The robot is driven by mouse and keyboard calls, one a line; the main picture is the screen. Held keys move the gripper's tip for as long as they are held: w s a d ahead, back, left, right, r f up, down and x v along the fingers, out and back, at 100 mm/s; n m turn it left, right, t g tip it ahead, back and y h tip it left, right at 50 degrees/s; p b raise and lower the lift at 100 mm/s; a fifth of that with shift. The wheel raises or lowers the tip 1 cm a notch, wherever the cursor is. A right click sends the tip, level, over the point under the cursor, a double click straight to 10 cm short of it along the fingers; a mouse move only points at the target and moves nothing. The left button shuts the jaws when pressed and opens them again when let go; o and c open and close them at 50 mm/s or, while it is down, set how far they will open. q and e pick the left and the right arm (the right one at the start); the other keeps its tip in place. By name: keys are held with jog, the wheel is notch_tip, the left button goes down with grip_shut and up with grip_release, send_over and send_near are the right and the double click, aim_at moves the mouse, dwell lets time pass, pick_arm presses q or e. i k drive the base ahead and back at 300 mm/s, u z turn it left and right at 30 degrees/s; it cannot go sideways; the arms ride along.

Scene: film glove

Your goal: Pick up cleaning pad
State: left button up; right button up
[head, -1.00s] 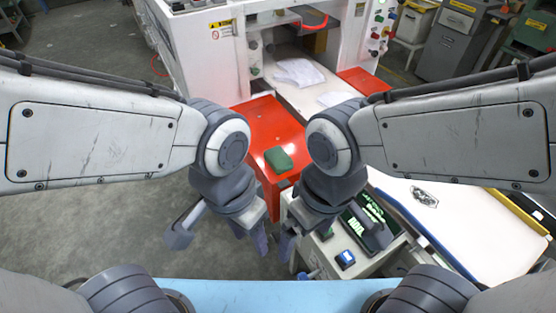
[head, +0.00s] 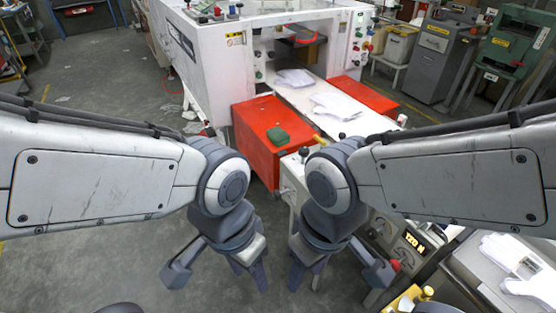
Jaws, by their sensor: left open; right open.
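The green cleaning pad (head: 277,137) lies flat on top of a red box (head: 258,117), near its front edge, in the upper middle of the head view. My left gripper (head: 251,273) is open and empty, pointing down, lower in the picture than the pad and apart from it. My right gripper (head: 308,276) is also open and empty, beside the left one and apart from the pad. No part of the pad is covered by my arms.
A white machine (head: 207,68) stands behind the red box. A white table (head: 352,123) with folded white gloves (head: 337,105) extends to the right of it. A control panel (head: 410,243) stands close to my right gripper. Grey floor (head: 95,88) is mostly open at left.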

aim_at(279, 137)
jog(key=u, duration=1.3)
jog(key=i, duration=1.3)
jog(key=z, duration=0.95)
jog(key=i, duration=0.55)
jog(key=z, duration=0.6)
